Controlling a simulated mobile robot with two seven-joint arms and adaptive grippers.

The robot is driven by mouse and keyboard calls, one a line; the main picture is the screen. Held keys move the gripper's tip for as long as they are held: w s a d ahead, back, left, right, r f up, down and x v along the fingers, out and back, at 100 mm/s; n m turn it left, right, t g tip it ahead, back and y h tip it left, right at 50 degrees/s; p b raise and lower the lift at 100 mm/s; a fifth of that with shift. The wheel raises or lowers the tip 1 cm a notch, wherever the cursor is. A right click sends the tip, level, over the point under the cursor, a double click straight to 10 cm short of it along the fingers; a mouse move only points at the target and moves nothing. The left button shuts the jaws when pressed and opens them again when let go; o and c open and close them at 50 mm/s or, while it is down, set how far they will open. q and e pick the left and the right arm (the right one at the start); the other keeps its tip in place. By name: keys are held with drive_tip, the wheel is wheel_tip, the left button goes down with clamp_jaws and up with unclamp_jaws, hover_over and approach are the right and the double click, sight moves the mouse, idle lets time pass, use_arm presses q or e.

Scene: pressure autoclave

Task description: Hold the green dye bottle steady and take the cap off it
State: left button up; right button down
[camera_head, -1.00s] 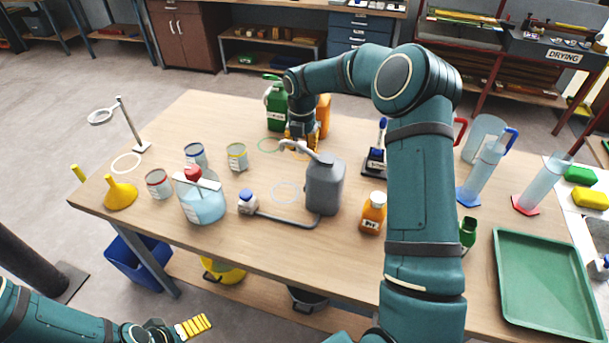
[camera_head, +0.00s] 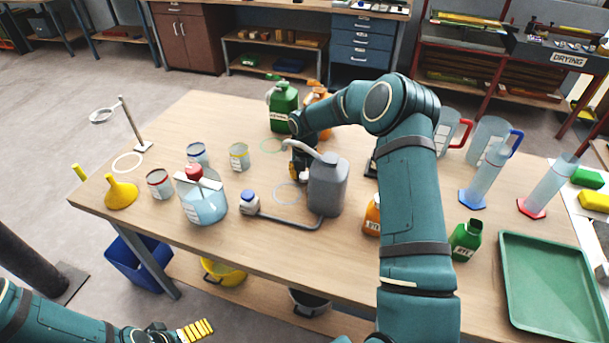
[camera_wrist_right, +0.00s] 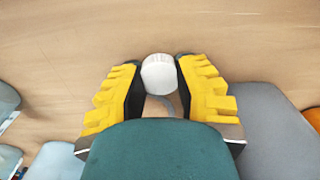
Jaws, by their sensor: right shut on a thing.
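The green dye bottle (camera_head: 466,241) stands upright on the right part of the table, left of the green tray. Its neck shows green with no white cap on it. My right gripper (camera_head: 300,176) is behind and left of the grey jug, low over the table and far from the green bottle. In the wrist view, my right gripper (camera_wrist_right: 158,78) is shut on a round white cap (camera_wrist_right: 159,74) between its yellow fingertips. My left gripper (camera_head: 190,331) is at the bottom left, off the table; only part of its yellow fingers shows.
The grey jug (camera_head: 327,187) with its spout stands close beside my right gripper. An orange bottle (camera_head: 372,218) is partly hidden by my right arm. A green tray (camera_head: 512,240) lies at right. Beakers and cans stand at left, measuring cylinders (camera_head: 484,180) at right.

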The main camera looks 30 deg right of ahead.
drive_tip(key=c, duration=0.8)
unclamp_jaws()
drive_tip(key=shift+f, duration=0.15)
drive_tip(key=shift+o, duration=0.2)
